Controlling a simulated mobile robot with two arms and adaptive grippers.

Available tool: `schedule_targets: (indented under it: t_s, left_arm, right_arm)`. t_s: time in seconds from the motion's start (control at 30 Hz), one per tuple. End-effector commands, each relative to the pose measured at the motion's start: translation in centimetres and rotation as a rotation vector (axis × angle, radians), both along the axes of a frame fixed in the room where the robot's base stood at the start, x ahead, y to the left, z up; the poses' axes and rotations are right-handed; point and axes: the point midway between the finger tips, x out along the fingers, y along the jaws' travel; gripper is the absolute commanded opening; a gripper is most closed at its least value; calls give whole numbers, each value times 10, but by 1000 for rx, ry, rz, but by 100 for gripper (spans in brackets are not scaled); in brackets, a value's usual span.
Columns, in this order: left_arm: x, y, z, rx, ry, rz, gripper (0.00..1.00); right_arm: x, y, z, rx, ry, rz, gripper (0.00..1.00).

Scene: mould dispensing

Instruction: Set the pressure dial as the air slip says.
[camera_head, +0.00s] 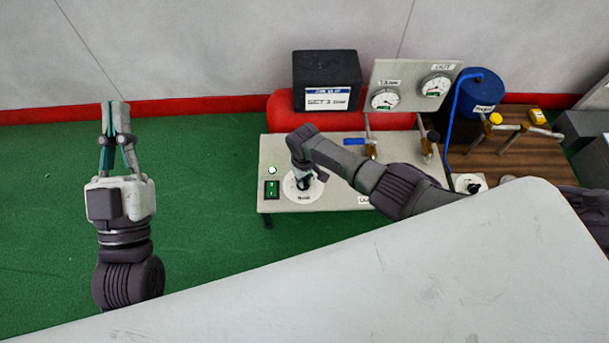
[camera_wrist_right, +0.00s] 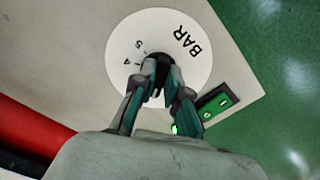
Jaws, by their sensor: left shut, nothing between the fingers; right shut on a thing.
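The pressure dial is a white disc (camera_head: 291,190) on the left part of the pale panel (camera_head: 345,158). In the right wrist view the disc (camera_wrist_right: 196,35) shows "BAR" and the numbers 4 and 5; the rest of its scale is hidden. My right gripper (camera_wrist_right: 160,68) is shut on the dark dial knob (camera_wrist_right: 157,92) at the disc's middle. Which mark the knob points to cannot be told. The air slip (camera_head: 327,99) on the black box seems to read "SET 3 BAR", small and blurred. My left gripper (camera_head: 115,106) is shut and empty, over the green floor, left of the panel.
A green switch (camera_head: 271,190) sits beside the dial. Two gauges, left (camera_head: 385,99) and right (camera_head: 436,86), stand on an upright plate. A red tank (camera_head: 284,112), brass valves and a blue drum (camera_head: 482,92) are behind. A pale surface (camera_head: 400,275) fills the front.

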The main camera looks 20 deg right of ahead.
Motion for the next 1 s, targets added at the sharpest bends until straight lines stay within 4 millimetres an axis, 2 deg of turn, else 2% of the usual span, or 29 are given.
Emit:
schedule_targets:
  t_s: [0.2,0.5,0.73,1.0]
  left_arm:
    - [17,1,-35,66,235,14,0]
    - [23,5,-72,123,450,26,0]
    - [23,7,-88,147,540,31,0]
    - [22,9,-98,160,590,34,0]
  right_arm:
    - [-1,3,2,3,3,-208,0]
    - [0,4,1,2,3,-485,0]
    - [1,5,1,2,1,-658,0]
    - [1,5,1,1,0,-784,0]
